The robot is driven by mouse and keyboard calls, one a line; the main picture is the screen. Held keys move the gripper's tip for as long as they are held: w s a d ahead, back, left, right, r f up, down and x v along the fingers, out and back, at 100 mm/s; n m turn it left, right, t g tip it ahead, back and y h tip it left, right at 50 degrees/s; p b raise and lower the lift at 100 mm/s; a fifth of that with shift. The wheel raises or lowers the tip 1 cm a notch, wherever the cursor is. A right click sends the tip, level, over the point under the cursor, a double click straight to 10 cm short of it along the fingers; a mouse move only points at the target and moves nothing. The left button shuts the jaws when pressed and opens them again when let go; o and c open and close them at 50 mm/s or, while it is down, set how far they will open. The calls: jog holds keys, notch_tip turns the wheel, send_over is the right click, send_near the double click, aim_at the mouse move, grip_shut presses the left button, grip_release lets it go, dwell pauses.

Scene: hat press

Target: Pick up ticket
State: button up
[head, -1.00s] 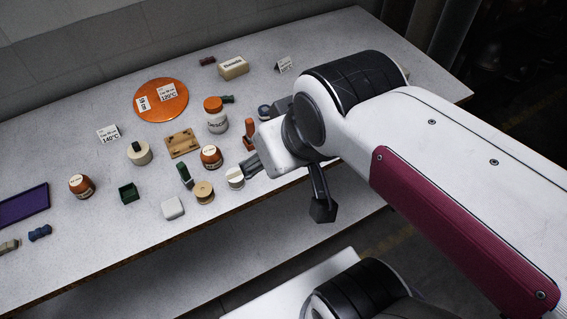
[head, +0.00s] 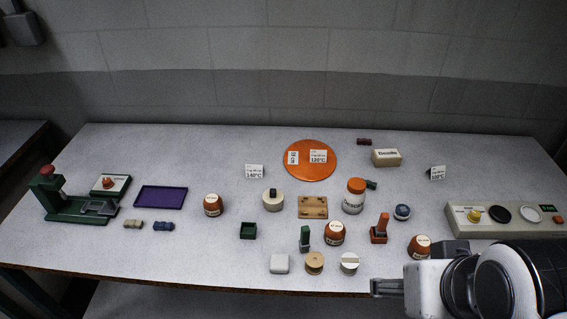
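Several white printed cards that could be the ticket are in the head view. One reading 140°C (head: 255,171) stands on the table left of the orange disc (head: 309,174). A 120°C card (head: 318,156) and a smaller card (head: 293,157) are on the disc. Another card (head: 437,172) stands tilted at the right; its text is too small to read. My gripper (head: 386,287) is at the lower right, by the table's front edge, apart from all the cards. Its fingers are seen edge-on, so its opening is unclear.
A green press (head: 75,203) and purple tray (head: 161,197) stand left. A control panel (head: 507,219) is at the right. The table's back left is clear.

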jog(key=w+d+n+h, duration=0.3)
jog(key=w+n, duration=0.1)
jog(key=w, duration=0.3)
jog(key=w+d+n+h, duration=0.2)
jog(key=w+d+n, duration=0.15)
jog(key=w, duration=0.35)
jog(key=w+a+f+n+t+h, duration=0.1)
jog(key=w+a+n, duration=0.3)
jog(key=w, duration=0.5)
jog(key=w+a+f+n+t+h, duration=0.1)
jog(key=w+a+n+t, duration=0.15)
jog(key=w+n, duration=0.45)
jog(key=n+t+y, duration=0.4)
jog(key=n+y, duration=0.3)
jog(key=n, duration=1)
send_near(252, 171)
jog(key=shift+w+d, duration=0.3)
jog(key=shift+w, duration=0.3)
jog(key=shift+w+d, duration=0.3)
jog(key=shift+w, duration=0.35)
jog(key=shift+s+a+f+t, duration=0.1)
jog(key=shift+a+f+t, duration=0.15)
jog(key=shift+a+f, duration=0.25)
